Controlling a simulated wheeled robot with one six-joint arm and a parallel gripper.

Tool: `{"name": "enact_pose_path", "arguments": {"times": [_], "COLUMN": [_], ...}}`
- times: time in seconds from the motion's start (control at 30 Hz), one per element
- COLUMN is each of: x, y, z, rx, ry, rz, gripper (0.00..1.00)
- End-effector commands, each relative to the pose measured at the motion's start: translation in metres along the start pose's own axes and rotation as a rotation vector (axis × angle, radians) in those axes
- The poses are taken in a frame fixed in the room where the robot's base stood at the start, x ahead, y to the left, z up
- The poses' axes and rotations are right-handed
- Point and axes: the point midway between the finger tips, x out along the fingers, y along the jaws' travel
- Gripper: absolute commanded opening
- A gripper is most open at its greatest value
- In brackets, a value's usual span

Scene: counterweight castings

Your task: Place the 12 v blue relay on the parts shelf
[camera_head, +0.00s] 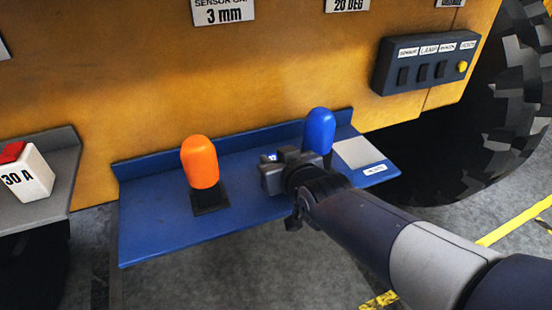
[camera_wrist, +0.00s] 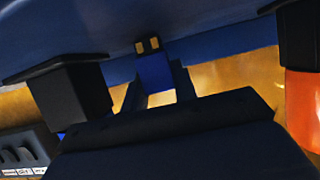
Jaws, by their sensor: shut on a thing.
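The blue relay (camera_wrist: 153,72) is a small blue block with two gold contacts, seen between my fingers in the wrist view. My gripper (camera_head: 272,160) is shut on it, over the blue shelf (camera_head: 150,225). In the head view only a small bit of blue shows at the fingertips; the gripper hides the rest. I cannot tell whether the relay touches the shelf. The shelf has a raised back edge and a small white label at its right end, too small to read.
On the shelf, an orange dome (camera_head: 199,163) on a black base stands left of my gripper, and a blue dome (camera_head: 319,131) stands close behind it. A pale plate (camera_head: 358,152) lies at right.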

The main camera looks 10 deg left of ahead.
Motion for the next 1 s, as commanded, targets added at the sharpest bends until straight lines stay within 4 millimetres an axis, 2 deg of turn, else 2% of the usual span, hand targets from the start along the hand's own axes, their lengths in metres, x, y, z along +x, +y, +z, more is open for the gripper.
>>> {"name": "enact_pose_path", "arguments": {"times": [0.13,0.17,0.4,0.77,1.0], "x": [0.001,0.001,0.001,-0.001,-0.026], "y": [0.0,0.0,0.0,0.0,0.0], "z": [0.003,0.003,0.002,-0.002,-0.001], "rx": [0.0,0.0,0.0,0.0,0.0], "ry": [0.0,0.0,0.0,0.0,0.005], "rz": [0.0,0.0,0.0,0.0,0.0], "gripper": [0.04,0.28,0.47,0.48,0.48]}}
